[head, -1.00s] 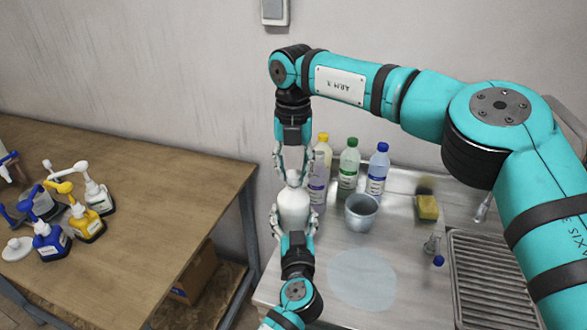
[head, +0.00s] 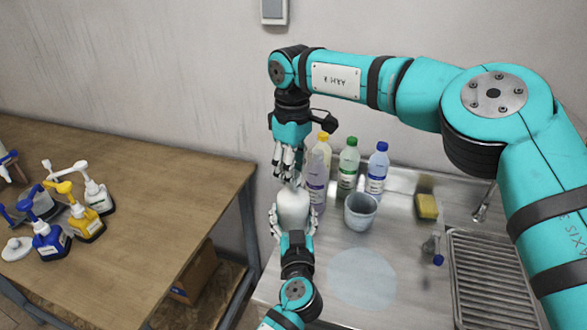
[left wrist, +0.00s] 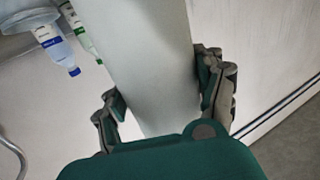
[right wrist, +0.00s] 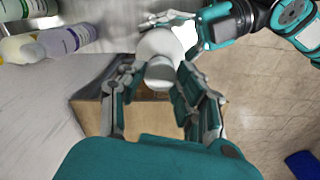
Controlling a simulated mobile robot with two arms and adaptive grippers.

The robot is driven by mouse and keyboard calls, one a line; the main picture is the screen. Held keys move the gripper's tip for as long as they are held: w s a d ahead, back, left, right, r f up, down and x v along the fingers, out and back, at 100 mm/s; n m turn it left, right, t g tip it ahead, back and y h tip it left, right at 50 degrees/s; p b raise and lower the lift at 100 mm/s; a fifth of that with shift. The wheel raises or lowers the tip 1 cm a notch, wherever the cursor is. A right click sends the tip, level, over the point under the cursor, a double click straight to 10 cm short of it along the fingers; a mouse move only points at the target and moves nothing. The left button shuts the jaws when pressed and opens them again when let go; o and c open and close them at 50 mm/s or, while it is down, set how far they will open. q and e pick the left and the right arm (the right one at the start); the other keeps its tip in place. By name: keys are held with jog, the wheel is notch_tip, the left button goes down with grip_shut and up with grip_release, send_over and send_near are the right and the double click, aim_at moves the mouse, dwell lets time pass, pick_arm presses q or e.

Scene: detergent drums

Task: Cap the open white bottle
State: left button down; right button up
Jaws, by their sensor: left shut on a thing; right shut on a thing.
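The white bottle (head: 293,208) is upright in my left gripper (head: 294,222), whose fingers close on it from both sides. In the left wrist view the bottle's pale body (left wrist: 150,65) fills the space between the fingers. My right gripper (head: 289,178) points straight down over the bottle's top, with its fingers shut around the neck area. In the right wrist view a small white round cap (right wrist: 160,73) shows between its fingertips, in line with the bottle (right wrist: 165,45). The fingers hide the join, so I cannot tell how far the cap sits on the neck.
Yellow-, green- and blue-capped bottles (head: 348,165) stand behind on the steel counter, near a grey cup (head: 360,211). A yellow sponge (head: 426,206) and a drain rack (head: 490,275) are at right. Pump-top bottles (head: 85,222) and a white disc (head: 17,248) are on the wooden table.

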jog(key=shift+m, duration=0.9)
jog(key=o, duration=0.6)
jog(key=shift+o, duration=0.2)
jog(key=shift+r, duration=0.1)
jog(key=shift+r, duration=2.2)
jog(key=shift+c, duration=0.4)
